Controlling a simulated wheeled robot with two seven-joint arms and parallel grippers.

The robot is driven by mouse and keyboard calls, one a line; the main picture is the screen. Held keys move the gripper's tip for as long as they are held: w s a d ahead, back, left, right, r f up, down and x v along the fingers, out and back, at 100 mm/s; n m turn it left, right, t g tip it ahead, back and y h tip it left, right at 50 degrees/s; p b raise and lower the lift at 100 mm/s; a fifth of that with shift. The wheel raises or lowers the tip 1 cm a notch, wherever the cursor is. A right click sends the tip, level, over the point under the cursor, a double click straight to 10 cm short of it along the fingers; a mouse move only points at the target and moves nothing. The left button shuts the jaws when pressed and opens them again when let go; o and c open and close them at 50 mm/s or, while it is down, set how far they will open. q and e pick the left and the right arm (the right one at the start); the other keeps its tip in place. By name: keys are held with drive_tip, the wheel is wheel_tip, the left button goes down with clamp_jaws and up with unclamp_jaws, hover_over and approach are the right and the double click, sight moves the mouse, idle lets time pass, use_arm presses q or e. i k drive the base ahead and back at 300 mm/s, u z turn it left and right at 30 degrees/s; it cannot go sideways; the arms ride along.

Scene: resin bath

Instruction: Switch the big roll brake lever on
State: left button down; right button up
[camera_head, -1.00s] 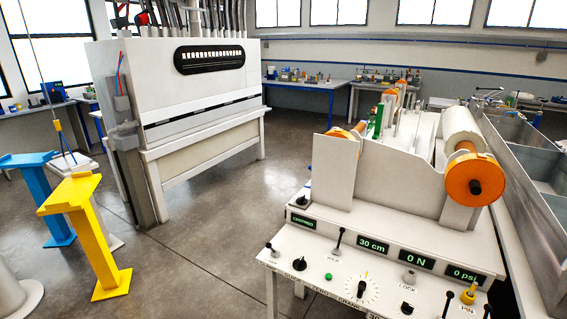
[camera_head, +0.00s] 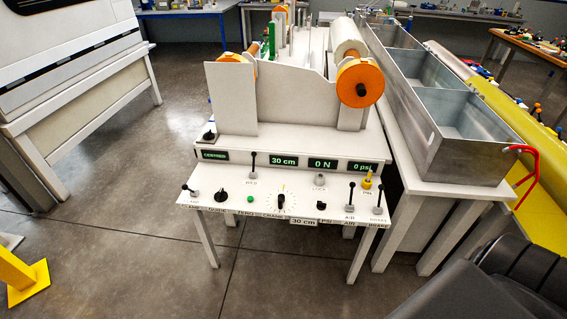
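A black lever (camera_head: 379,197) stands at the right front corner of the white machine's control panel (camera_head: 300,206), above a small label that seems to read BRAKE. It looks near upright; I cannot tell whether it is on or off. Just left of it is a similar lever (camera_head: 350,196) by an AIR label. The big white roll (camera_head: 347,38) with an orange end flange (camera_head: 360,82) sits at the machine's upper right. Neither of my grippers is in view.
The panel also has knobs, a dial (camera_head: 281,202), a green button (camera_head: 250,198), a yellow knob (camera_head: 367,182) and displays reading 30 cm, 0 N and 0 psi. A metal trough (camera_head: 470,165) with red handles stands at right. The floor in front is open.

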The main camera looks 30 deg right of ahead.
sight(381, 187)
drive_tip(key=u, duration=3)
drive_tip(key=k, duration=2.35)
drive_tip(key=z, duration=2.25)
